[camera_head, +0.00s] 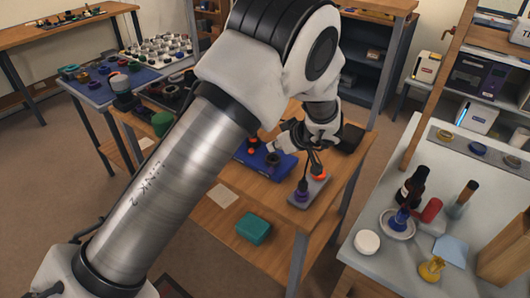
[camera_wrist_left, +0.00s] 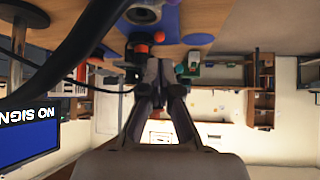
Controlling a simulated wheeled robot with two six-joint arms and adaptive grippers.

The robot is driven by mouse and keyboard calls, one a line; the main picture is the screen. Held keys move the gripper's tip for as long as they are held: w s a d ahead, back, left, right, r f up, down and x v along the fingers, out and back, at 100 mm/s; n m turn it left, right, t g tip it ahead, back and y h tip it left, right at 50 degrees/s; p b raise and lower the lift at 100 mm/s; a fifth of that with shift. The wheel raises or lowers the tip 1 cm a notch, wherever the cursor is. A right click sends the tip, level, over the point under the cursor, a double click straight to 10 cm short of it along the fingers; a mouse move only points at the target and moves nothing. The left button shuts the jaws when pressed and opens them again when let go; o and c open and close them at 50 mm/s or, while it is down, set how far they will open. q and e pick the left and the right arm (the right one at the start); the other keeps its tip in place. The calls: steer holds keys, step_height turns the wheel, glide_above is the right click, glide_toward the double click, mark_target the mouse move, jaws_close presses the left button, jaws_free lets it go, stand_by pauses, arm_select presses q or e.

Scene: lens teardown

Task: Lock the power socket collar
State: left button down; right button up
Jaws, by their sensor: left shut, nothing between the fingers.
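A grey block (camera_head: 306,188) sits at the right end of the wooden workbench. It carries an orange-red ring-like part (camera_head: 318,174) and a purple part (camera_head: 302,194), with dark plugs and cables rising from them. I cannot tell for sure which is the power socket collar or whether it is locked. My left gripper (camera_head: 287,141) is above the bench, behind and left of the block, partly hidden by its own wrist. In the left wrist view its fingers (camera_wrist_left: 162,72) are shut and empty, close to an orange-red part (camera_wrist_left: 139,50); contact cannot be told. My right gripper is not in view.
A blue mat (camera_head: 265,160) with small parts lies left of the block. A teal box (camera_head: 253,228) and a pale sheet (camera_head: 223,197) lie toward the bench front. A grey table (camera_head: 385,262) with bottles stands right. A dark cable (camera_wrist_left: 75,50) crosses the wrist view.

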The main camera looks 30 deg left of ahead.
mark_target(259, 160)
arm_select(q)
steer(key=shift+w+a+f, duration=0.1)
steer(key=shift+w+f, duration=0.05)
steer(key=shift+f, duration=0.2)
steer(key=x, duration=0.8)
steer(key=shift+a+f, duration=0.1)
steer(key=shift+a, duration=0.25)
steer(key=shift+w+a+f, duration=0.15)
steer(key=shift+a+f, duration=0.1)
steer(key=shift+f, duration=0.05)
steer(key=shift+r, duration=0.1)
